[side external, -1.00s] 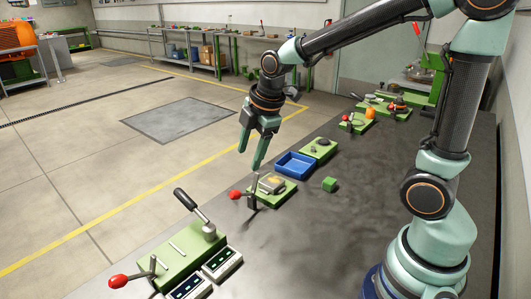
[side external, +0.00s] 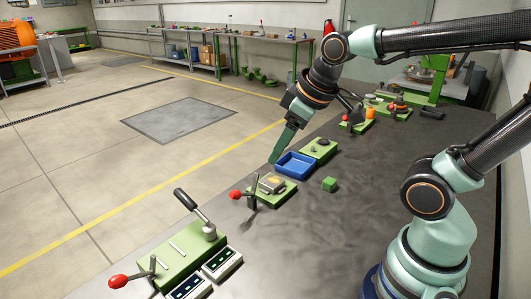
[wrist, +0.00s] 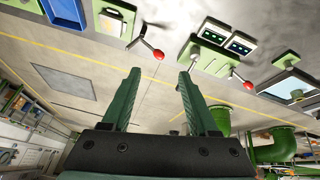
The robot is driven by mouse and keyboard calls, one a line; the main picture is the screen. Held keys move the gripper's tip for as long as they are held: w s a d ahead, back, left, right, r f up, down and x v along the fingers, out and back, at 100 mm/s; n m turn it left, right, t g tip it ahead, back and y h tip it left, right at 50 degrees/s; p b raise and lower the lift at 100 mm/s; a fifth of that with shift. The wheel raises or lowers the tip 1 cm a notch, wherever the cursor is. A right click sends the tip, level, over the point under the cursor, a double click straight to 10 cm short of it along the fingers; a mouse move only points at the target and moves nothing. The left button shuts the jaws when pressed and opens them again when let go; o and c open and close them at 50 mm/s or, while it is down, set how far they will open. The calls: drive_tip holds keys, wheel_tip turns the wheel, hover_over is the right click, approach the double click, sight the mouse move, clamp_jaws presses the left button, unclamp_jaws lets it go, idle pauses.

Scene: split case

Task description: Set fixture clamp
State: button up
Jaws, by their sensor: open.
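A green fixture plate (side external: 284,198) carries a small metal block with a yellowish top and a clamp lever with a red knob (side external: 235,194). The lever points left, over the bench edge. The same red knob (wrist: 158,55) shows in the wrist view, ahead of my fingertips. My gripper (side external: 274,160) is tilted, above and behind this fixture, beside the blue tray. In the wrist view my gripper (wrist: 157,75) is open and empty, its two green fingers apart. No contact with the lever is visible.
A blue tray (side external: 283,175) and a green cube (side external: 329,184) lie near the fixture. A larger green fixture (side external: 177,259) with a black-handled lever and another red knob (side external: 118,281) is at the front left. The bench (side external: 330,240) to the right is clear.

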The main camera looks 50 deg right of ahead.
sight(237, 192)
drive_tip(key=w+f+n, duration=0.4)
drive_tip(key=f, duration=0.1)
drive_tip(key=w+f+n+g, duration=0.1)
drive_tip(key=w+f+n, duration=0.3)
drive_tip(key=f, duration=0.2)
drive_tip(key=w+a+f+n, duration=0.1)
drive_tip(key=w+f+n, duration=0.3)
drive_tip(key=f, duration=0.2)
drive_tip(key=shift+w+f+n, duration=0.15)
drive_tip(key=shift+w+n, duration=0.25)
clamp_jaws()
drive_tip(key=shift+s+g, duration=0.1)
drive_tip(key=shift+g, duration=0.2)
idle(0.8)
